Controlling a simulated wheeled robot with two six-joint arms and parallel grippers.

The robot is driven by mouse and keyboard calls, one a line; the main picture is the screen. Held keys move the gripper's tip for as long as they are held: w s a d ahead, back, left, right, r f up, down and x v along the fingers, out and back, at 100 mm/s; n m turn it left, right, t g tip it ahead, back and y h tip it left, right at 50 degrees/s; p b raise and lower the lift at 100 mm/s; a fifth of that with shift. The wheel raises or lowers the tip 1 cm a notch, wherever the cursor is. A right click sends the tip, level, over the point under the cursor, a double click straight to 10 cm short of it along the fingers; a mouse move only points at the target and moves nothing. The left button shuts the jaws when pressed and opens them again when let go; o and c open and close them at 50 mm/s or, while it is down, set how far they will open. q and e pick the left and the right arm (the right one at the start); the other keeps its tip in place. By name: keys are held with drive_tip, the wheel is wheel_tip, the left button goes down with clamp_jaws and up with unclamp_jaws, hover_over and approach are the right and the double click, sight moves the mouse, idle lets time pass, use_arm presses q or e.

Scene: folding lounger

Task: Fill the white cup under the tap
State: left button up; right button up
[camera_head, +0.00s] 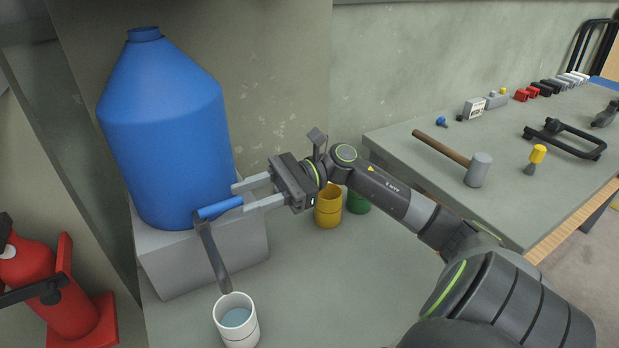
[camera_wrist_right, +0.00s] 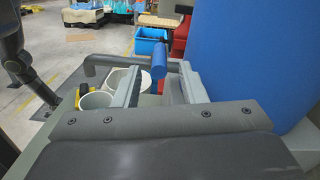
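The white cup (camera_head: 249,331) stands upright at the bottom of the head view, with pale blue water a little below its rim. The tap's dark spout (camera_head: 215,255) slants down and ends just above the cup; I see no clear stream. The tap's blue handle (camera_head: 220,207) sticks out in front of a large blue water container (camera_head: 165,125). My right gripper (camera_head: 238,194) is open, its two fingers reaching to the left beside the handle. In the right wrist view, the handle (camera_wrist_right: 158,62) shows between the spread fingers; contact cannot be told. My left gripper is not in view.
The container sits on a pale block (camera_head: 195,262). A yellow cup (camera_head: 328,207) and a green cup (camera_head: 357,202) stand behind my right arm. A red fire extinguisher (camera_head: 38,265) is at the left. A hammer (camera_head: 478,170) lies on the workbench at the right.

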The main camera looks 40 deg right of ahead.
use_arm(q)
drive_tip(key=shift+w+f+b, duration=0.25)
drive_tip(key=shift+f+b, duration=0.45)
drive_tip(key=shift+b, duration=0.1)
use_arm(e)
drive_tip(key=v, duration=1.2)
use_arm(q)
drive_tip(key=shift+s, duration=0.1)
use_arm(e)
drive_tip(key=shift+d, duration=0.15)
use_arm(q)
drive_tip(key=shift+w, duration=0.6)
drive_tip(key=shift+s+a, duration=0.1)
